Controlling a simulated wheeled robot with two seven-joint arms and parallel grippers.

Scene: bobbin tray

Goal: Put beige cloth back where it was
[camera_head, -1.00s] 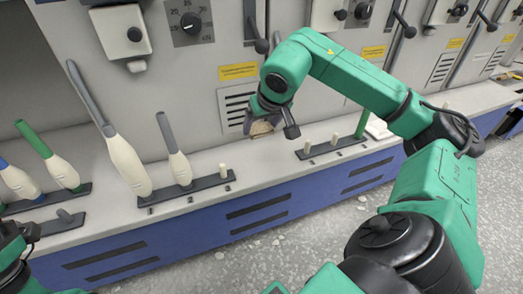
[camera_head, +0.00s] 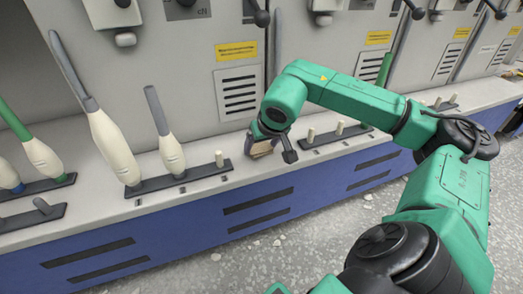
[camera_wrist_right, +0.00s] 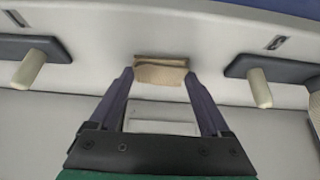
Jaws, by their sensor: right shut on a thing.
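The beige cloth (camera_head: 262,148) is a small folded piece at the ledge between two dark peg trays. It also shows in the right wrist view (camera_wrist_right: 160,72), between the fingertips. My right gripper (camera_head: 268,143) is shut on the cloth, low over the ledge; its two fingers show in the right wrist view (camera_wrist_right: 160,80) on either side of the cloth. In the head view the gripper hides part of the cloth, and I cannot tell whether the cloth touches the ledge. My left gripper is not in view.
The pale ledge (camera_head: 240,180) runs along the grey machine. Left of the gripper, a dark tray (camera_head: 205,172) holds bobbins (camera_head: 168,150) and a bare peg (camera_head: 219,158). Right of it, another tray (camera_head: 325,140) has short pegs and a green rod (camera_head: 384,69). Vents (camera_head: 238,93) are behind.

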